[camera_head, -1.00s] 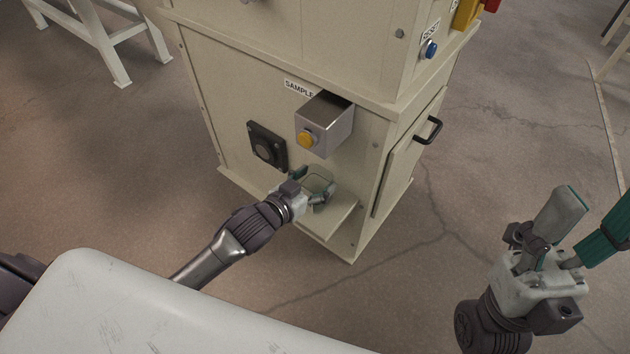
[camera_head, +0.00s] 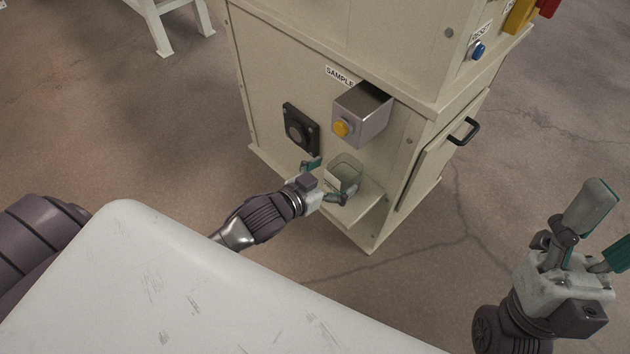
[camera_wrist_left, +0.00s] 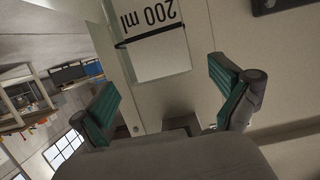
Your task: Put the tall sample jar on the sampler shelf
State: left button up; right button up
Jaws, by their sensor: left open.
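The tall sample jar (camera_head: 344,170) is a clear, squarish container standing upright on the sampler shelf (camera_head: 366,206), below the grey sampler box. My left gripper (camera_head: 329,182) is open just left of and in front of the jar, with its fingers spread. In the left wrist view the jar (camera_wrist_left: 160,62), with its "200 ml" mark upside down, lies beyond the open left gripper (camera_wrist_left: 168,92); the fingers look clear of it. My right gripper (camera_head: 602,226) is at the right edge, away from the cabinet, fingers apart and empty.

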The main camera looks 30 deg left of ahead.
pick_arm(q)
jog(key=p+v, duration=0.2)
jog(key=v, duration=0.5)
jog(key=d+r+t, duration=0.1)
jog(key=r+t, duration=0.2)
jog(key=r, duration=0.7)
jog(key=s+d+r+t+h, duration=0.1)
jog(key=r+t, duration=0.3)
jog(key=r, duration=0.6)
jog(key=s+d+r+n+t, duration=0.1)
jog(key=d+r+t, duration=0.2)
jog(key=r, duration=0.7)
pick_arm(e)
jog(key=w+a+f+g+h, duration=0.1)
jog(key=w+f+g+h, duration=0.1)
jog(key=w+f+g, duration=0.3)
jog(key=w+g, duration=0.2)
jog(key=w, duration=0.2)
jog(key=shift+a+f+h, duration=0.3)
jog(key=shift+f, duration=0.1)
jog(key=shift+w, duration=0.1)
